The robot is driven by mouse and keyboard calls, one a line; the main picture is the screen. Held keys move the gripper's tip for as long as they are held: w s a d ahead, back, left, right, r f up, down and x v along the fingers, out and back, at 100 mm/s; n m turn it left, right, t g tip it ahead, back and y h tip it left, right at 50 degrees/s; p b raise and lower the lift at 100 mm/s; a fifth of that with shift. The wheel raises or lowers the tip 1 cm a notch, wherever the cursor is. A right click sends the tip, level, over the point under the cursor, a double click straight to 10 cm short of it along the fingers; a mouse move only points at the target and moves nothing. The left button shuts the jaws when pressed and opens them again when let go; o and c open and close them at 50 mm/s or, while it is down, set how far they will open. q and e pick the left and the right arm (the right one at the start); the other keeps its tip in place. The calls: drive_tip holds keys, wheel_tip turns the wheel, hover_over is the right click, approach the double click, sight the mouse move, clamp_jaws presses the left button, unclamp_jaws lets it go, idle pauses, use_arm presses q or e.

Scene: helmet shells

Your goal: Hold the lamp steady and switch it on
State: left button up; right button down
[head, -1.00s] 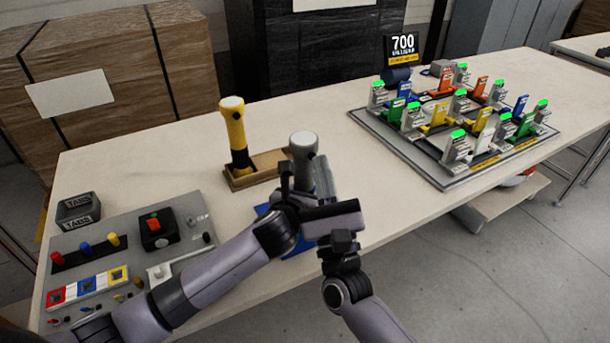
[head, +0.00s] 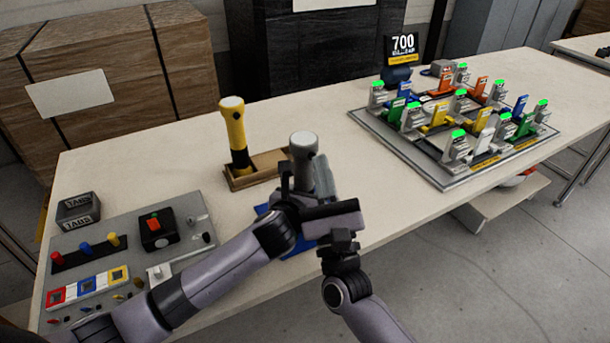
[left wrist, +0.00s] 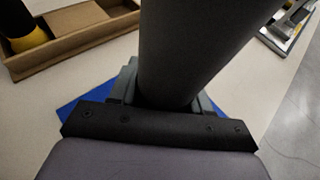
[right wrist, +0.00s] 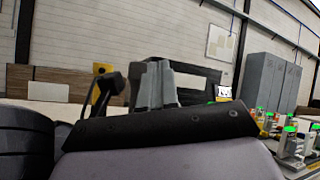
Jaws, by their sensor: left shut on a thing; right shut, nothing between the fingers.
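The grey lamp (head: 304,146), a torch shape with a pale round top, stands upright above a blue mat (head: 299,250). My left gripper (head: 289,184) is shut on its body. In the left wrist view the lamp is a dark cylinder (left wrist: 188,50) between the fingers, with the blue mat (left wrist: 72,112) below. My right gripper (head: 323,174) is shut and empty, close to the lamp's right side; I cannot tell whether it touches. Its closed grey fingers (right wrist: 157,84) show in the right wrist view. The lamp's lower part and any switch are hidden by my grippers.
A yellow lamp (head: 234,130) stands in a wooden tray (head: 265,165) just behind left. A grey panel (head: 195,215) with switches and knobs lies at the left. A board (head: 400,150) with colored clamps sits at the right. The table between tray and board is clear.

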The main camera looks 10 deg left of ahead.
drive_tip(key=shift+w+a, duration=0.3)
drive_tip(key=shift+s+d, duration=0.3)
drive_tip(key=shift+s, duration=0.05)
idle(0.4)
drive_tip(key=s+d, duration=0.3)
drive_tip(key=s, duration=0.1)
drive_tip(key=shift+s+d, duration=0.35)
drive_tip(key=shift+d, duration=0.05)
use_arm(q)
drive_tip(key=o, duration=1.3)
